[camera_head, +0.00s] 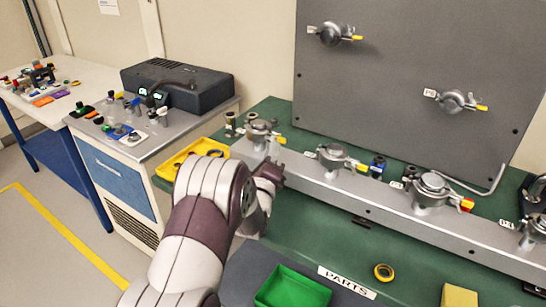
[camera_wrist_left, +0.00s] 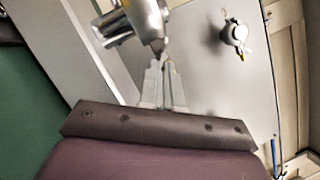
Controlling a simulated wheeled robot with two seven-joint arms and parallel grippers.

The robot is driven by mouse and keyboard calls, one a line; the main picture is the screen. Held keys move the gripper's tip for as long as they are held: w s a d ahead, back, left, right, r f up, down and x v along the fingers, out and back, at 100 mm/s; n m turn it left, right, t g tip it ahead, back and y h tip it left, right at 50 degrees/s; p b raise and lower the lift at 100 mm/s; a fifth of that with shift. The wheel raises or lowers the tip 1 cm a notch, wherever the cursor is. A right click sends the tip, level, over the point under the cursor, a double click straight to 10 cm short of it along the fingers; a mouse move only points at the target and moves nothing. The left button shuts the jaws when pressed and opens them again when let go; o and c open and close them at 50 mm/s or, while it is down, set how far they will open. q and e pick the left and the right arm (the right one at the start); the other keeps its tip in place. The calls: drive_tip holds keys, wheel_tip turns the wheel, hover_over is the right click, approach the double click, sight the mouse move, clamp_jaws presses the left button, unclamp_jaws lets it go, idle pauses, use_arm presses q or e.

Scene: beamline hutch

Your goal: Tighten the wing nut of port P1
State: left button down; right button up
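The leftmost port clamp (camera_head: 258,130) on the grey rail seems to be port P1; I cannot read its label. Its wing nut has a yellow tip (camera_head: 280,139) on the clamp's right side. My left gripper (camera_head: 274,166) reaches this clamp from below, its fingers mostly hidden by my arm in the head view. In the left wrist view the two fingers (camera_wrist_left: 164,66) are close together, with their tips at the narrow end of the metal clamp (camera_wrist_left: 150,20). I cannot tell whether they pinch the wing nut or only touch it. My right gripper is out of view.
More clamps (camera_head: 335,155) (camera_head: 432,190) line the rail (camera_head: 375,204) to the right. A dark panel (camera_head: 400,70) with two more ports stands behind. A yellow tray (camera_head: 200,148) lies left of my arm, a green bin (camera_head: 292,289) in front. A hex key (camera_head: 480,189) lies behind the rail.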

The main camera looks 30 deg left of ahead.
use_arm(q)
drive_tip(key=shift+f, duration=0.2)
drive_tip(key=c, duration=1.6)
unclamp_jaws()
drive_tip(key=shift+s+r, duration=0.1)
drive_tip(key=shift+s, duration=0.1)
drive_tip(key=b+v, duration=0.1)
drive_tip(key=v, duration=1.1)
drive_tip(key=shift+s+d, duration=0.1)
drive_tip(key=shift+s, duration=0.2)
